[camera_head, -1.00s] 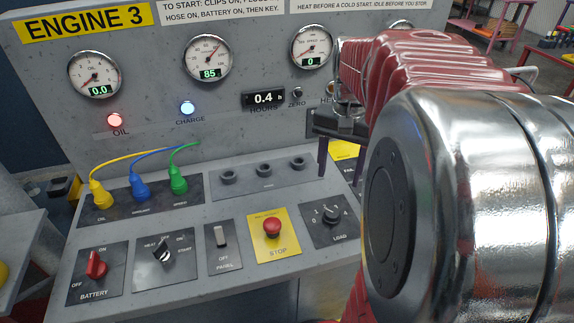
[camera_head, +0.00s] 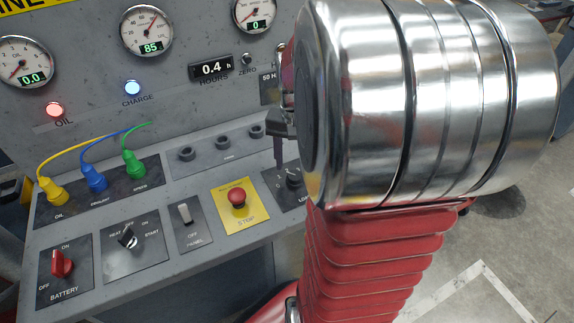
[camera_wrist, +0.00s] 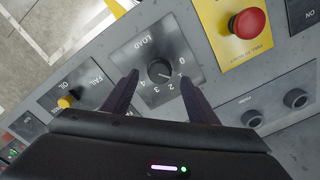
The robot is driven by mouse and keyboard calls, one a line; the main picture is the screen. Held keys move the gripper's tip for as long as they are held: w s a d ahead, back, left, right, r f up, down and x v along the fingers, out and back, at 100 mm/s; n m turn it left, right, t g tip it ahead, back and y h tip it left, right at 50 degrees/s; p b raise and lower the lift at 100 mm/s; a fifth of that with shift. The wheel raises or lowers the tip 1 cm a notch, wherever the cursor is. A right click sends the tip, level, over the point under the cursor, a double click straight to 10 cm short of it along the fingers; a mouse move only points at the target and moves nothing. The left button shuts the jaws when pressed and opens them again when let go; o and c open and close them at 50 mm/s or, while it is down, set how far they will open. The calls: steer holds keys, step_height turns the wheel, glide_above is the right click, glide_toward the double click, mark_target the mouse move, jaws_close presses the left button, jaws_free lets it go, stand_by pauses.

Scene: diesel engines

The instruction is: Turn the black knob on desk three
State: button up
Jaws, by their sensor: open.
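The black LOAD knob (camera_head: 293,179) sits on its dark plate on the sloped desk of the Engine 3 panel, partly hidden by my arm in the head view. In the wrist view the black knob (camera_wrist: 159,71) shows with its dial numbers around it. My gripper (camera_wrist: 156,84) is open, its two dark fingers on either side of the knob in the picture. Whether they touch it I cannot tell. In the head view only part of my gripper (camera_head: 278,150) shows, above the LOAD plate.
A red STOP button (camera_head: 238,198) on a yellow plate is beside the LOAD plate. A yellow knob (camera_wrist: 67,101) by a FAIL label is on the other side. Black sockets (camera_wrist: 252,118), a black key switch (camera_head: 127,238) and a red battery switch (camera_head: 61,262) are near.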

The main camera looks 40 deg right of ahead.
mark_target(294, 174)
steer(key=shift+f, duration=1.9)
steer(key=shift+c, duration=0.2)
steer(key=c, duration=0.9)
steer(key=shift+a, duration=0.15)
steer(key=shift+c, duration=0.5)
steer(key=shift+n, duration=0.4)
steer(key=n, duration=0.2)
steer(key=shift+n, duration=2.6)
